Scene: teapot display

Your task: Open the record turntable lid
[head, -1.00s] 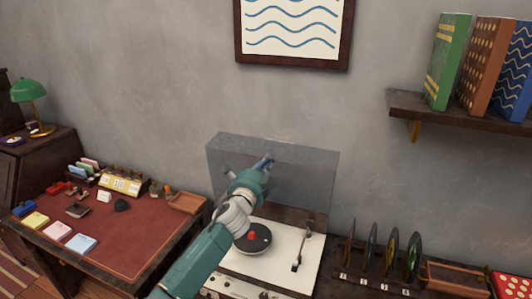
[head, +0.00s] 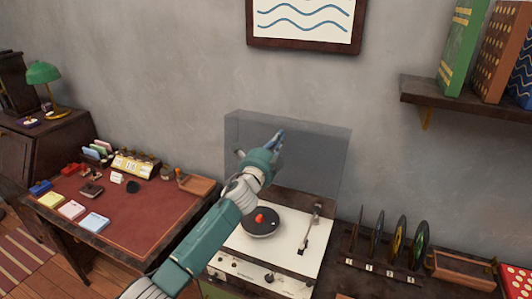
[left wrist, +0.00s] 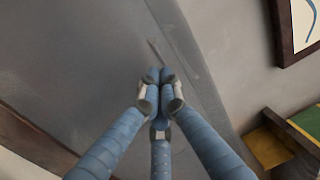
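The record turntable (head: 290,240) has a white top, a dark platter with a red centre and a tonearm at its right. Its see-through grey lid (head: 315,160) stands raised, nearly upright, at the back in the head view. My left gripper (head: 279,136) is in front of the lid's upper left part; I cannot tell whether it touches. In the left wrist view, its blue fingertips (left wrist: 159,75) meet with nothing seen between them. My right gripper is not in view.
A desk (head: 140,222) with cards and small items stands left. A record rack (head: 388,250) and a wooden tray (head: 462,268) are right of the turntable. A bookshelf (head: 465,102) juts from the wall at upper right, and a framed picture (head: 305,22) hangs above.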

